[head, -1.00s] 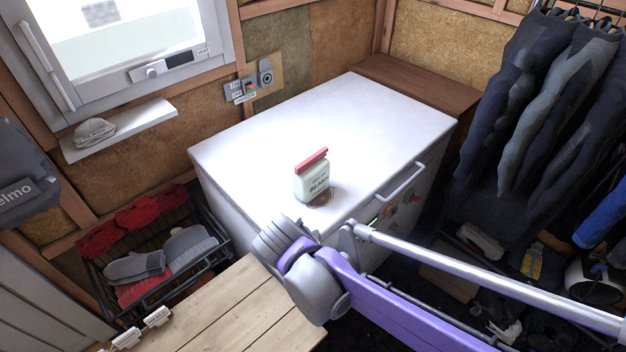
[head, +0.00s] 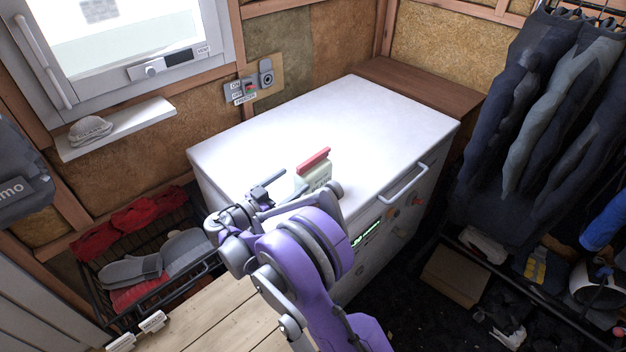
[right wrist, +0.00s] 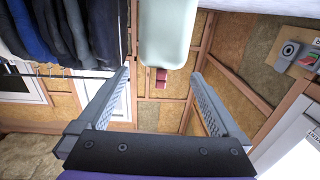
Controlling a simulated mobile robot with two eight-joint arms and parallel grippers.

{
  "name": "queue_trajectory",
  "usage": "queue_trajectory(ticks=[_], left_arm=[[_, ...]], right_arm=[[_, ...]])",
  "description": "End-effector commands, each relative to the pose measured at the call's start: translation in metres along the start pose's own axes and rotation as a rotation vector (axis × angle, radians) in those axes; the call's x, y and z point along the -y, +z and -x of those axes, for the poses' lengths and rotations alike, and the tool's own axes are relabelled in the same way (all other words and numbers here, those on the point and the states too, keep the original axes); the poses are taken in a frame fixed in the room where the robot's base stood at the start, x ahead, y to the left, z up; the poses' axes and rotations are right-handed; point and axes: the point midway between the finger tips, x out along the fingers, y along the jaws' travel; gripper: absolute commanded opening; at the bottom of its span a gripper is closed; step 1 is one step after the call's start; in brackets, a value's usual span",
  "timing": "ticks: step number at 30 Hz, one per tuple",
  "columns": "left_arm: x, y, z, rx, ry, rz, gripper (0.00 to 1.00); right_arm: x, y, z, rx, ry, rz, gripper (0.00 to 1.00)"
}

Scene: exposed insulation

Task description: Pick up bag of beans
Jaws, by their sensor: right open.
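The bag of beans (head: 314,178) is a pale green bag with a red strip along its top. It stands upright on the white chest (head: 350,120), near its front edge. My right gripper (head: 281,187) is open and empty, just left of the bag in the head view, and partly covers its lower part. In the right wrist view the pale bag (right wrist: 168,32) is at the top, with a small red part below it. The open fingers (right wrist: 160,78) lie apart on either side. I cannot tell whether they touch it. My left gripper is not in view.
The chest has a handle (head: 404,184) on its front side. Dark suits (head: 535,90) hang at the right. The chest's top behind the bag is clear.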

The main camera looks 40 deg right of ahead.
Motion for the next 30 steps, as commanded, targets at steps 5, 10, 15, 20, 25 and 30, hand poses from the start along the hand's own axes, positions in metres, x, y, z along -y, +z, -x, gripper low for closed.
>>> queue_trajectory(ticks=[5,10,15,20,25,30], left_arm=[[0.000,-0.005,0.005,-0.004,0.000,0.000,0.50],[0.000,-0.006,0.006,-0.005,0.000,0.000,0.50],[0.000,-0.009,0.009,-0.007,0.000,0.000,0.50],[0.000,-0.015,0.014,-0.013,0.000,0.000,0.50],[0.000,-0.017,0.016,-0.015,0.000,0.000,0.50],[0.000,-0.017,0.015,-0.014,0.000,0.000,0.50]], right_arm=[[0.000,-0.002,-0.031,0.001,0.004,0.000,1.00],[0.000,-0.001,-0.045,0.002,0.001,0.001,1.00],[0.001,0.002,-0.057,0.003,0.001,0.001,1.00],[0.003,0.006,-0.081,0.002,0.003,0.001,1.00],[0.002,0.006,-0.098,0.004,0.001,0.001,1.00],[0.002,0.007,-0.098,0.004,-0.001,0.002,1.00]])
